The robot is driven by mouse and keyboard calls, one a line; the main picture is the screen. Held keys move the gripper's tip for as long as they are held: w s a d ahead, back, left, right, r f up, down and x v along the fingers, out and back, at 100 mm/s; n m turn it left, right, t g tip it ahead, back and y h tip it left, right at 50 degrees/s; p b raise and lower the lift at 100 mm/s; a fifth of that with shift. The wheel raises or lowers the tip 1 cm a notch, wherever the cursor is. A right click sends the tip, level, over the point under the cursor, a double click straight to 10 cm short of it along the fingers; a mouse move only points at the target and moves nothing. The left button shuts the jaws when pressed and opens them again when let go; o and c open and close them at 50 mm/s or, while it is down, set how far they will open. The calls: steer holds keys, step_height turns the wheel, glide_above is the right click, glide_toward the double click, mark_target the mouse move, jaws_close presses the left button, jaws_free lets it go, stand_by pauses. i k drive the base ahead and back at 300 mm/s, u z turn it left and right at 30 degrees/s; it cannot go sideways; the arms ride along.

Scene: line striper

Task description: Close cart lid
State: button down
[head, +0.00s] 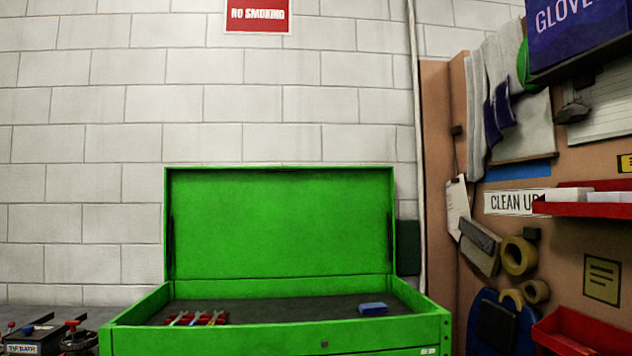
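A green tool cart (285,335) stands in front of me in the lower middle of the head view. Its green lid (282,225) is raised upright at the back, against the block wall. The open top tray has a dark lining (290,309). Red-handled tools (197,318) lie at its left and a small blue block (373,309) lies at its right. A round lock (324,344) shows on the front panel. My gripper is not in view.
A brown pegboard (560,240) with tape rolls (518,255), red bins (575,335) and a glove box (575,30) stands close on the right. A dark bench (60,318) with small items is at the left. Space above the cart is clear.

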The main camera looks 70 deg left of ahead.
mark_target(220, 223)
steer(key=i, duration=0.75)
steer(key=u, duration=3.15)
steer(key=i, duration=0.7)
steer(key=u, duration=0.05)
